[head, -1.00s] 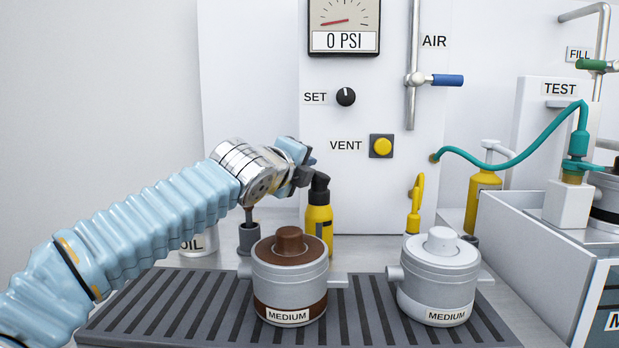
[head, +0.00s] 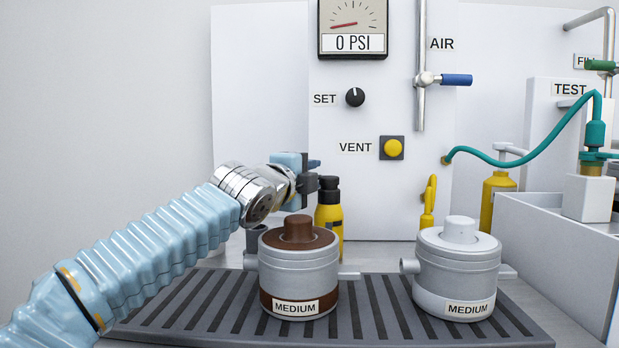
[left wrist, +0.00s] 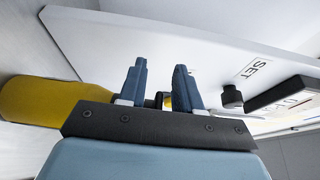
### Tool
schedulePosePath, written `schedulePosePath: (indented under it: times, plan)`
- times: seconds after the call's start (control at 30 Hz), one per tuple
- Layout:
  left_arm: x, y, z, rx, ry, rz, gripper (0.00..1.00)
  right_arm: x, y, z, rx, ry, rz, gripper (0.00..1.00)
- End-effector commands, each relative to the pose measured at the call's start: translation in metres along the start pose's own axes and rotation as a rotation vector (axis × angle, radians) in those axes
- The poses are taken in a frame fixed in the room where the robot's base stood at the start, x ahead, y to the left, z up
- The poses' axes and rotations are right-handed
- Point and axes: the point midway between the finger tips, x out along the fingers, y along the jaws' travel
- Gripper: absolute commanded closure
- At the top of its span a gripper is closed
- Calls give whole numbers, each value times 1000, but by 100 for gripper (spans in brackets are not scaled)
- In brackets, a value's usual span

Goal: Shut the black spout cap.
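The yellow bottle (head: 328,216) stands behind the brown-topped pot, and its black spout cap (head: 328,187) sits on top, looking level and compact. A large yellow cylinder shape (left wrist: 30,101), probably this bottle, shows at the left of the left wrist view. My left gripper (head: 314,164) is just up and left of the cap in the head view; whether it touches the cap I cannot tell. In the left wrist view its two blue fingers (left wrist: 160,83) stand apart with a gap between them, nothing clearly held. My right gripper is not in view.
A brown-topped pot (head: 299,265) and a white-topped pot (head: 457,265) stand on the grooved grey mat (head: 375,310) in front of the bottle. The panel with a VENT button (head: 392,148) rises behind. A grey open-topped box (head: 540,232) stands at the right.

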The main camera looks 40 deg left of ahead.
Motion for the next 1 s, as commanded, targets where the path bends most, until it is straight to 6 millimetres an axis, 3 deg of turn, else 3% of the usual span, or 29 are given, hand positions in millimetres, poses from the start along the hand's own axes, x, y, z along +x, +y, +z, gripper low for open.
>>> schedulePosePath:
  times: [0.23,0.37,0.8,1.0]
  plan:
    - [-1,0,0,1,0,0,67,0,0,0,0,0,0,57]
    - [-13,-1,0,-1,1,-3,67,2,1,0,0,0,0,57]
    - [-112,-1,0,0,-1,-3,67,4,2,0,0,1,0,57]
    - [-135,0,0,0,0,-1,67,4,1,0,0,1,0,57]
